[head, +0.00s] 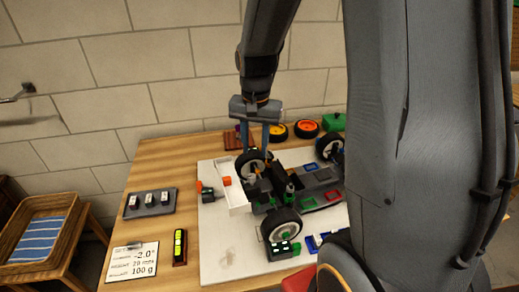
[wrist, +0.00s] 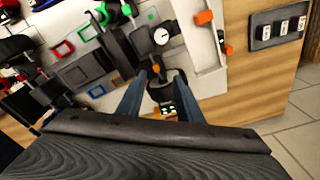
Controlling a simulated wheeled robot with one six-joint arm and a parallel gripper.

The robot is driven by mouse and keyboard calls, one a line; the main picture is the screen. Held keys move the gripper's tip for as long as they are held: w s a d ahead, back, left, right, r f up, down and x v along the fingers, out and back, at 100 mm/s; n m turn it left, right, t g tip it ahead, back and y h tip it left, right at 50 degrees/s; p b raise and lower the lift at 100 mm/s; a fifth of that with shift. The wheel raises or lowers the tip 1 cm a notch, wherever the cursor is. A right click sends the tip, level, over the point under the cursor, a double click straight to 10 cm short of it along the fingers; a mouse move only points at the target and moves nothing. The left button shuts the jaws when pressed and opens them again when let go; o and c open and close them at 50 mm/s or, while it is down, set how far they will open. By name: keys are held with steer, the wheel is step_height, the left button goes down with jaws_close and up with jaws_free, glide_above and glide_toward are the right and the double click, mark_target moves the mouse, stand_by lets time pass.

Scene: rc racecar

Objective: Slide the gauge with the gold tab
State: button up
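My gripper (head: 258,147) points down over the far front wheel of the racecar (head: 318,178). In the wrist view my gripper (wrist: 160,74) has its two fingers apart, with a visible gap on both sides of a small gold tab (wrist: 156,69). Whether the tab belongs to this box is unclear. My fingers partly cover this area in the head view.
A white rail (head: 237,197) with an orange block (head: 227,181) stands left of the wheel. A grey switch panel (head: 151,202), a yellow-green level (head: 180,247) and a reading card (head: 131,262) lie on the wooden table. Orange and yellow wheels stand behind the car.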

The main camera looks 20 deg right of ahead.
steer(key=w+d+f+m, duration=0.3)
steer(key=w+m, duration=0.1)
steer(key=w, duration=0.2)
steer(key=w+d+f+m+b, duration=0.1)
steer(key=w+d+f+m, duration=0.2)
steer(key=w, duration=0.3)
steer(key=w+d+f+m+b, duration=0.1)
steer(key=w+d+f+m, duration=0.2)
steer(key=w+d+m, duration=0.1)
steer(key=shift+w+d+f+m+g, duration=0.1)
steer(key=shift+w+d+m+g, duration=0.1)
steer(key=shift+w+m, duration=0.25)
steer(key=shift+w+d+m+g, duration=0.1)
steer(key=shift+w+m+g, duration=0.1)
steer(key=shift+w+m, duration=0.2)
steer(key=shift+w+f, duration=0.15)
steer(key=shift+f, duration=0.05)
steer(key=shift+f+p, duration=0.7)
steer(key=shift+f, duration=3.05)
jaws_close()
